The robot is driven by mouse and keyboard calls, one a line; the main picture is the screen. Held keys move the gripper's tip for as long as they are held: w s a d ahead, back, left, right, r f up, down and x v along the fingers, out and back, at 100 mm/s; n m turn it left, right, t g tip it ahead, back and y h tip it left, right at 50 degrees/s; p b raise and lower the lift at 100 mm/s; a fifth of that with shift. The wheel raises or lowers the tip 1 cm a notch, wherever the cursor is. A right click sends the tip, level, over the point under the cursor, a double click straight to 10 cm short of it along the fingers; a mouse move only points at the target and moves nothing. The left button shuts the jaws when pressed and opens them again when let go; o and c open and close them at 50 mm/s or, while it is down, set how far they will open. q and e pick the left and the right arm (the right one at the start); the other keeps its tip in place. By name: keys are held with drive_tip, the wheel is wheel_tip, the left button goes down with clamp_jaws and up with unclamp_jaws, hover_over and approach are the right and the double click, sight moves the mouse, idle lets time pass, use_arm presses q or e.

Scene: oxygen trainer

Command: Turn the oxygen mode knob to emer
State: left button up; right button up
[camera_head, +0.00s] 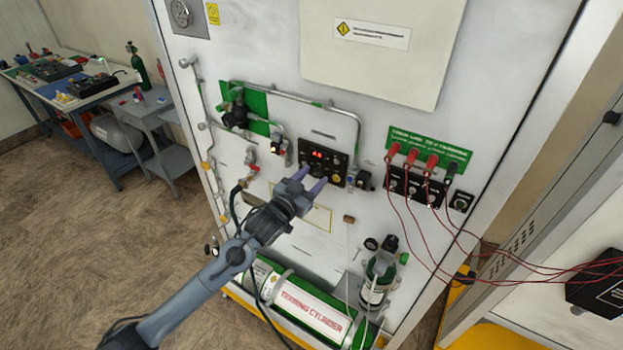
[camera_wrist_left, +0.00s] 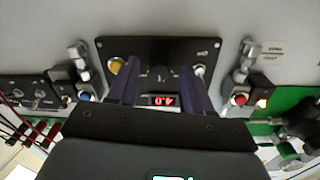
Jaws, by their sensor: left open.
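A black control panel (camera_head: 340,161) with a lit red display (camera_head: 317,154) is set in the white trainer wall. In the left wrist view the panel (camera_wrist_left: 150,45) appears upside down, its display (camera_wrist_left: 162,100) reading 4.0. A dark round knob (camera_wrist_left: 158,73) is in the panel's middle, with a yellow knob (camera_wrist_left: 115,66) and a pale switch (camera_wrist_left: 199,69) on either side. My left gripper (camera_head: 311,179) is open at the panel. In the wrist view its two fingers stand on either side of the dark knob, with visible gaps. The knob's label and setting are unreadable. My right gripper is not in view.
Metal pipes (camera_head: 290,90) and valves run above and left of the panel. Red leads (camera_head: 440,225) hang from a jack block at right. A green-and-white training cylinder (camera_head: 305,310) lies low on the trainer. A workbench (camera_head: 70,85) stands at far left.

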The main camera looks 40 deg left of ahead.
use_arm(q)
clamp_jaws()
idle(0.3)
drive_tip(key=shift+m, duration=0.3)
drive_tip(key=shift+m+p, duration=0.5)
drive_tip(key=shift+m, duration=0.4)
drive_tip(key=m, duration=0.2)
drive_tip(key=shift+r+m+p, duration=0.1)
drive_tip(key=shift+m+p, duration=0.3)
drive_tip(key=m+p, duration=0.1)
drive_tip(key=m, duration=0.4)
drive_tip(key=shift+m+g, duration=0.3)
